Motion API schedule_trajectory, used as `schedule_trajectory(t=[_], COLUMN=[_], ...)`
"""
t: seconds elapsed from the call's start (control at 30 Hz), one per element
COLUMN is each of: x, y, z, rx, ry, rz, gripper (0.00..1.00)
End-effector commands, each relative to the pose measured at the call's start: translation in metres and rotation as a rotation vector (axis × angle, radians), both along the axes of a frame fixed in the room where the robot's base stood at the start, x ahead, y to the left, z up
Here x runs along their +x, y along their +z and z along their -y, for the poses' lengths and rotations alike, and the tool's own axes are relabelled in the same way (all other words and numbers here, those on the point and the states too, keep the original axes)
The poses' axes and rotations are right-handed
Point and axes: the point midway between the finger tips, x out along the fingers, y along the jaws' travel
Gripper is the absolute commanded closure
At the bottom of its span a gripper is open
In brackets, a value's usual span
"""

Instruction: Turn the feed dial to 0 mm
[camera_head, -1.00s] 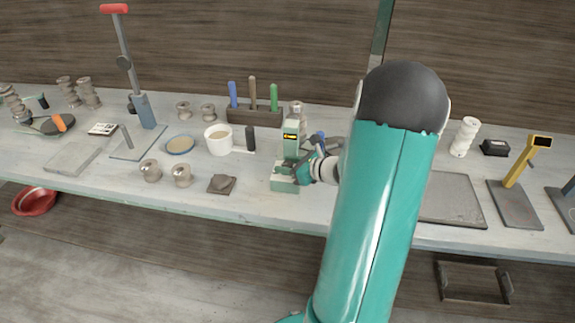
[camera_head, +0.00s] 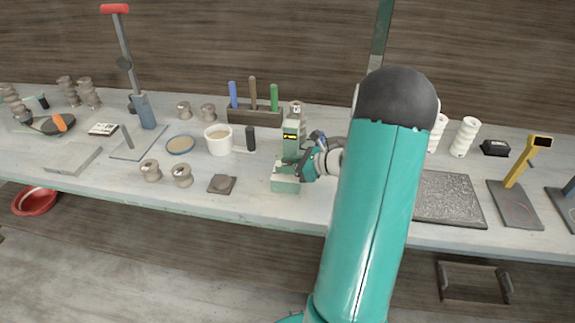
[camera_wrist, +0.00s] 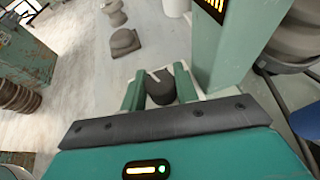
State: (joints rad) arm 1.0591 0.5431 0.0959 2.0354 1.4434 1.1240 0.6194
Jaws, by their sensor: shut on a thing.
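A small pale green machine (camera_head: 291,130) stands at the front middle of the bench, with a dark display of yellow marks on its upright. The display (camera_wrist: 212,8) also shows at the top of the wrist view. In the wrist view, a dark round dial (camera_wrist: 160,90) with a pale pointer line sits low beside the upright. The line points towards the upper left of that picture. My gripper (camera_wrist: 160,86) is shut on the dial, one green finger on each side. In the head view my gripper (camera_head: 305,168) is at the machine's base, and the dial cannot be made out.
A white mug (camera_head: 217,139) and a tool block (camera_head: 254,114) stand left of the machine. A small dark clay piece (camera_head: 222,184) lies at its front left. A grey textured slab (camera_head: 449,197) lies to the right, beyond my arm.

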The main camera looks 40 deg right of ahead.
Motion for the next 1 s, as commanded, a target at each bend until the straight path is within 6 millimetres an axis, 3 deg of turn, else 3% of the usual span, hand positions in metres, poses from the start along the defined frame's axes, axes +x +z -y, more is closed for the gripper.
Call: schedule_trajectory(t=[0.37, 0.4, 0.43, 0.77, 1.0], x=[-0.001, -0.001, -0.001, -0.003, -0.031], y=[0.001, 0.001, 0.001, 0.001, 0.015], z=[0.001, 0.001, 0.001, 0.002, 0.017], rx=[-0.001, -0.001, -0.001, -0.001, -0.003], ry=[0.027, 0.027, 0.027, 0.026, 0.023], rz=[-0.001, -0.001, -0.001, -0.001, -0.001], gripper=[0.92, 0.62, 0.61, 0.61, 0.61])
